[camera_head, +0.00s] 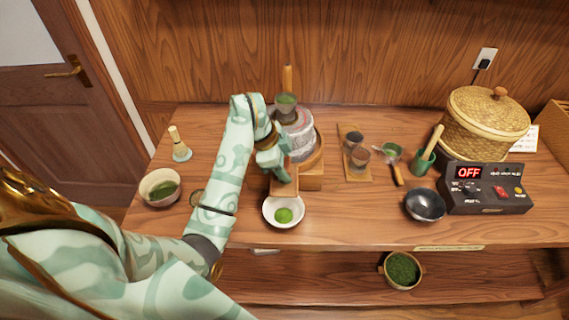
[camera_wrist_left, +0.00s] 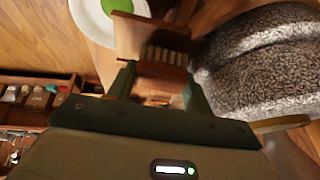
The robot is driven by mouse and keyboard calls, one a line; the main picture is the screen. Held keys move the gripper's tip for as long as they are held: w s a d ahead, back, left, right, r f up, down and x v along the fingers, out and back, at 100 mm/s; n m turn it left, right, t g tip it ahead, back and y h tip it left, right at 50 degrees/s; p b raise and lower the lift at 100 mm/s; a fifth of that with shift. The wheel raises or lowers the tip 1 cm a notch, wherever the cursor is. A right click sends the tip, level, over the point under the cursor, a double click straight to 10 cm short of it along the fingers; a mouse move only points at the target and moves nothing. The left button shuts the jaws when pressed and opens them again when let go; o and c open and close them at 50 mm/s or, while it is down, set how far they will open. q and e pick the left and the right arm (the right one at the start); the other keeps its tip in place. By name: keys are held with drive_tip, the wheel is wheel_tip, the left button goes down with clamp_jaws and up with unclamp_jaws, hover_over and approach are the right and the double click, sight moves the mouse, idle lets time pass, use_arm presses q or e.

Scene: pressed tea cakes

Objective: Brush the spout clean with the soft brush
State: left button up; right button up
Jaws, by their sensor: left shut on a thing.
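My left gripper (camera_head: 280,172) reaches down at the front of the grey stone mill (camera_head: 299,138). In the left wrist view its two fingers (camera_wrist_left: 158,88) are shut on the soft brush (camera_wrist_left: 160,70), a brown wooden piece with pale bristles at its far side. The wooden spout (camera_head: 284,187) juts out below the gripper, over a white dish (camera_head: 270,222) holding green powder. In the wrist view the spout (camera_wrist_left: 128,33) lies close to the bristles; I cannot tell whether they touch. In the head view the hand hides the brush. My right gripper is out of view.
A tea bowl (camera_head: 150,196) and a bamboo whisk (camera_head: 180,148) stand left. Right of the mill are a wooden tray (camera_head: 354,172) with cups, a sieve (camera_head: 391,153), a black bowl (camera_head: 425,204), a control box (camera_head: 485,190) reading OFF and a lidded basket (camera_head: 485,120).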

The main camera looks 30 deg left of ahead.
use_arm(q)
drive_tip(key=shift+f+b, duration=0.3)
drive_tip(key=shift+f, duration=0.3)
idle(0.5)
